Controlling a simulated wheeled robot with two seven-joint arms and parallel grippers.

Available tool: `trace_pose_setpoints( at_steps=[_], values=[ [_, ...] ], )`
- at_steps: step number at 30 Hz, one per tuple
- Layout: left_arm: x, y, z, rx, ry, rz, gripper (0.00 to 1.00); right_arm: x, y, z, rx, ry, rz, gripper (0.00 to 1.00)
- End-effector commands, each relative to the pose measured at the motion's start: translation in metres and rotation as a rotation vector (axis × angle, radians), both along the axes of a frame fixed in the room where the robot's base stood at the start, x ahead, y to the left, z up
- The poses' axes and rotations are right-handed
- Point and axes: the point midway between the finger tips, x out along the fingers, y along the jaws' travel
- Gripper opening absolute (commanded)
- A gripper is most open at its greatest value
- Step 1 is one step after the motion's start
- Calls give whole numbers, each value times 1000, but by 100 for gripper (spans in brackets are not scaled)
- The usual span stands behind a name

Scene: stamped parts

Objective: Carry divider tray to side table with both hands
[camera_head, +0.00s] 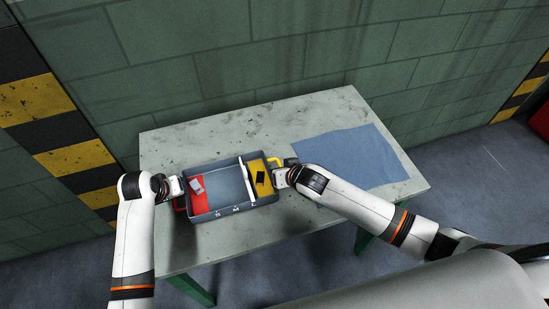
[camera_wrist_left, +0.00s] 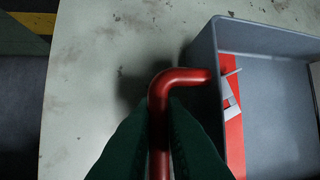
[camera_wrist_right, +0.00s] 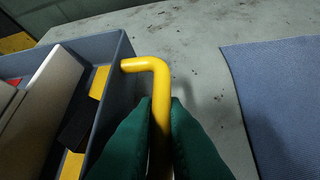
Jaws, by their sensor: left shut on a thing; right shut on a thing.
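The grey divider tray (camera_head: 205,217) is over the left part of the worn side table (camera_head: 300,112); I cannot tell if it touches the top. Its left end has a red floor and a grey-white part (camera_head: 196,185). Its right end, past a white divider (camera_head: 246,180), has a yellow floor and a black part (camera_head: 260,178). My left gripper (camera_head: 177,188) is shut on the red handle (camera_wrist_left: 158,105), which also shows in the head view. My right gripper (camera_head: 284,175) is shut on the yellow handle (camera_wrist_right: 160,85).
A blue cloth mat (camera_head: 350,158) lies flat on the right part of the table. A green block wall (camera_head: 220,60) with yellow-black striped posts (camera_head: 75,158) stands behind. The table's front middle is bare.

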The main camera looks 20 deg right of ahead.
Motion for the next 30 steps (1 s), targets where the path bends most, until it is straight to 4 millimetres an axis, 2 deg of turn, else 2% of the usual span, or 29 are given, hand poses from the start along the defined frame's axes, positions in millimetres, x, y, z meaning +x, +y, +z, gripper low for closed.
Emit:
trace_pose_setpoints(
  at_steps=[8, 26, 27, 30],
  values=[
    [1, 1, -8, 1, -2, 1, 0, 1, -1, -8, -1, -2, -1, 0],
    [1, 1, -52, 1, -2, 1, 0, 1, -1, -52, -1, -2, -1, 0],
    [0, 1, -48, 1, -1, 1, 15, 1, -1, -48, -1, -1, -1, 15],
    [0, 1, -47, 1, -1, 1, 32, 0, -1, -47, -1, 0, -1, 32]
  ],
)
